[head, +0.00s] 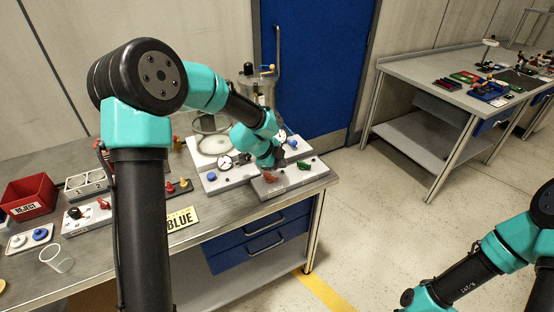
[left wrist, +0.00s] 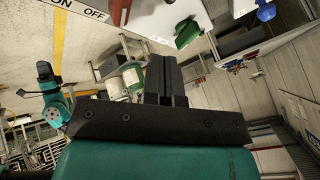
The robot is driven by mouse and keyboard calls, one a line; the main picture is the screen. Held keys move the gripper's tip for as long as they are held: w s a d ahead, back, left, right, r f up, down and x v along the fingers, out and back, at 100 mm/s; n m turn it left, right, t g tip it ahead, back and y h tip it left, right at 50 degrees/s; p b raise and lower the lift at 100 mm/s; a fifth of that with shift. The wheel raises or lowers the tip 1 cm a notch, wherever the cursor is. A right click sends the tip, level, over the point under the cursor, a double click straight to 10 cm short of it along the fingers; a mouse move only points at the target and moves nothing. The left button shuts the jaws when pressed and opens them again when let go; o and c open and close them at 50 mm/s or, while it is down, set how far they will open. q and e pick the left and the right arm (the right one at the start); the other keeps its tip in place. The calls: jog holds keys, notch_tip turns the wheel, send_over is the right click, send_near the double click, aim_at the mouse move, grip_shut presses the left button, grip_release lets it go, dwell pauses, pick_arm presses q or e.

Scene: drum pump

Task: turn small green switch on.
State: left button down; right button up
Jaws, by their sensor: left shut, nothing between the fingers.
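The small green switch (head: 304,166) sits on a grey panel (head: 290,184) at the right front corner of the table. In the left wrist view the green switch (left wrist: 187,33) shows at the top, on a pale plate with an ON/OFF label to its left. My left gripper (left wrist: 166,62) is shut and empty, its fingertips a little below the switch in that picture and apparently apart from it. In the head view my left wrist is just left of the switch, and the fingertips are hard to make out. My right arm is at the lower right; its gripper is out of view.
A red switch (head: 270,177) is left of the green one on the same panel. A pump assembly with a metal drum (head: 212,125) and a blue knob (head: 292,142) stands behind. A red bin (head: 28,198) and a clear cup (head: 57,258) are at the left.

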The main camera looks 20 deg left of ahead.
aim_at(299, 167)
pick_arm(q)
jog(key=x, duration=0.5)
jog(key=shift+w+d+f, duration=0.1)
jog(key=shift+d+f, duration=0.1)
jog(key=shift+f, duration=0.1)
jog(key=w, duration=0.3)
jog(key=shift+w+d, duration=0.1)
jog(key=shift+d, duration=0.05)
jog(key=shift+w, duration=0.45)
jog(key=shift+d, duration=0.1)
jog(key=shift+w+m, duration=0.1)
jog(key=shift+m, duration=0.2)
